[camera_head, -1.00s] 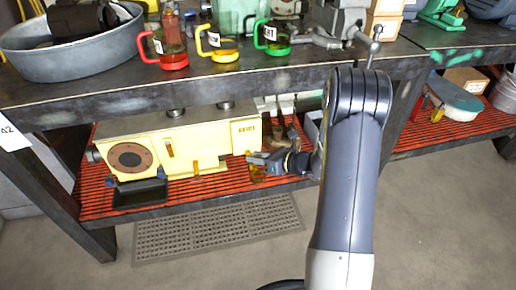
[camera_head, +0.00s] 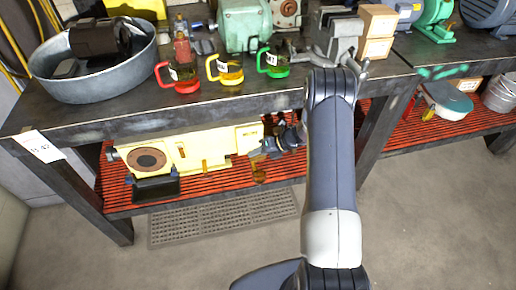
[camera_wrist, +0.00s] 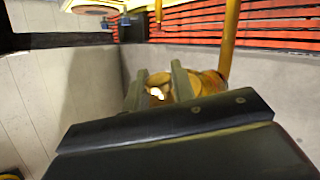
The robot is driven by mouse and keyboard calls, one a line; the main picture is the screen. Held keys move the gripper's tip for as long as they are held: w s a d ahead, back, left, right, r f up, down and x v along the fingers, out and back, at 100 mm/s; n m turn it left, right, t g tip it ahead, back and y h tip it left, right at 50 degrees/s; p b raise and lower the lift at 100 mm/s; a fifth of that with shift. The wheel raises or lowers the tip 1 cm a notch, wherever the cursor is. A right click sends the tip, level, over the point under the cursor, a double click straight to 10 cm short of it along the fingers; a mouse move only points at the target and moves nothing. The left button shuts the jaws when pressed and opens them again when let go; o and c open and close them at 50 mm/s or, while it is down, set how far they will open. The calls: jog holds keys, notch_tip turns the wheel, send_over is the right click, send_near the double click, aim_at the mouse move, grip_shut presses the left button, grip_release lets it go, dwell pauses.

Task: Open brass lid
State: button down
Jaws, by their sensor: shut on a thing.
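The brass lid (camera_wrist: 158,86) is a rounded, shiny brass-yellow piece between my two fingers in the wrist view. My gripper (camera_wrist: 160,88) is shut on it, and the fingers hide part of it. More brass (camera_wrist: 212,82) shows just right of the right finger, close to a thin yellow upright rod (camera_wrist: 230,35). In the head view my gripper (camera_head: 258,153) is at the right end of the yellow machine (camera_head: 215,145) on the lower shelf. A small amber-brass piece (camera_head: 259,173) shows just below the gripper. Whether the lid is tilted open cannot be told.
The lower shelf has red slats (camera_head: 225,178). The dark bench top (camera_head: 130,112) lies above my gripper, with three coloured mugs, a grey tub (camera_head: 95,88) and a vise (camera_head: 345,35). A bench leg (camera_head: 375,130) stands right of my arm.

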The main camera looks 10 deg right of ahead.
jog(key=shift+w+m+g+p, duration=0.4)
jog(key=shift+g+p, duration=0.35)
jog(key=shift+g, duration=0.05)
jog(key=c, duration=1.2)
grip_release()
jog(key=v, duration=1)
jog(key=shift+d+r, duration=0.2)
jog(key=shift+r, duration=0.1)
